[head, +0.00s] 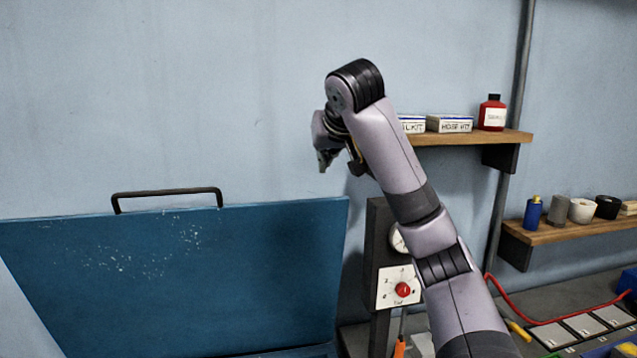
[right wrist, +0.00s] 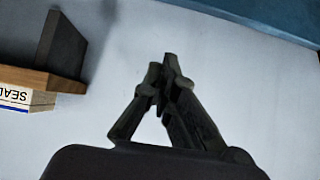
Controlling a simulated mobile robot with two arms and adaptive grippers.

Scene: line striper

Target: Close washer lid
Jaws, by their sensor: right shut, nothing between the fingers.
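The washer lid (head: 190,280) is a large blue panel at the lower left of the head view. It stands raised, with a dark bar handle (head: 167,191) on its top edge. A blue strip at the top right of the right wrist view (right wrist: 275,15) looks like part of it. My right gripper (head: 322,168) is above and to the right of the lid, apart from it, in front of the wall. In the right wrist view its fingertips (right wrist: 168,65) are together with nothing between them. My left gripper is not in view.
A wooden shelf (head: 470,137) with boxes and a red bottle (head: 492,112) is on the wall behind my right arm. A lower shelf (head: 570,232) holds small containers. A gauge post with a red knob (head: 403,289) stands right of the lid. The wall above the lid is clear.

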